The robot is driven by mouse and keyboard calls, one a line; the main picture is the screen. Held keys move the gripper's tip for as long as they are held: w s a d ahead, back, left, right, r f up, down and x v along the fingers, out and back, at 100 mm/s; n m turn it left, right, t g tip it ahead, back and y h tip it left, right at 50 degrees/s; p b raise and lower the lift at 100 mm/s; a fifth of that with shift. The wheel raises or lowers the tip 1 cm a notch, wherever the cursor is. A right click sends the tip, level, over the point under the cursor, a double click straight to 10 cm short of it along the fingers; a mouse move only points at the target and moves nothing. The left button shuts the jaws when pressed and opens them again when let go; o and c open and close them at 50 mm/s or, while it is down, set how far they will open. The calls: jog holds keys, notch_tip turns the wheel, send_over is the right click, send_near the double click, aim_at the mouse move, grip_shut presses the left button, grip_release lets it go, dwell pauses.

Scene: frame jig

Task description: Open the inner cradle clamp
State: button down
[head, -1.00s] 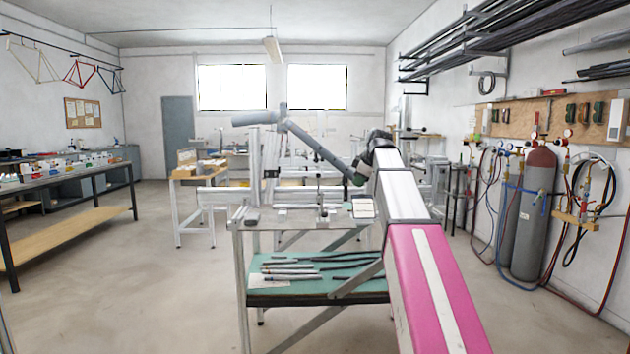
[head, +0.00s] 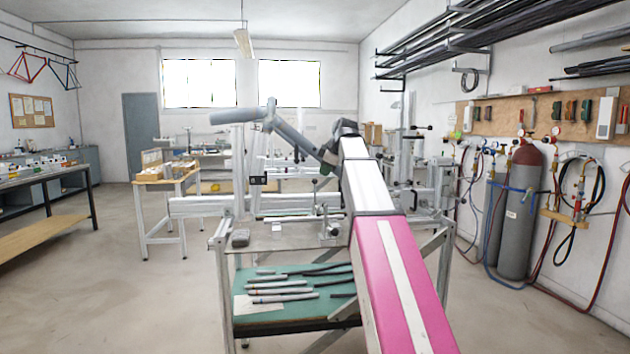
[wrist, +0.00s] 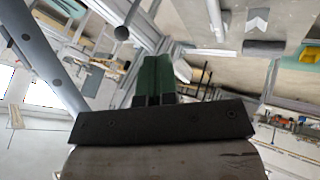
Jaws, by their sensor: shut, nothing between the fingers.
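My gripper (wrist: 155,78) shows in the wrist view as two green fingers pressed together in front of a dark bar, with nothing between them. A small clamp-like fitting (head: 326,225) with a thin upright post stands on the benchtop left of my arm. A dark ball knob (wrist: 122,32) shows ahead and left of the fingers in the wrist view. I cannot tell which fitting is the inner cradle clamp.
The bench (head: 285,238) has a green lower shelf (head: 275,320) with several tubes. A dark block (head: 240,238) lies at its front left corner. Gas cylinders (head: 518,210) and hoses stand at the right wall. Floor (head: 130,270) left of the bench is clear.

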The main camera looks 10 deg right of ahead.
aim_at(315, 192)
jog(key=x, duration=0.3)
jog(key=w+x, duration=0.1)
jog(key=x, duration=0.3)
jog(key=w+r+x, duration=0.1)
jog(key=x, duration=0.3)
jog(key=shift+d, duration=0.45)
jog(key=shift+w+d, duration=0.15)
jog(key=shift+w, duration=0.35)
jog(key=shift+w, duration=0.15)
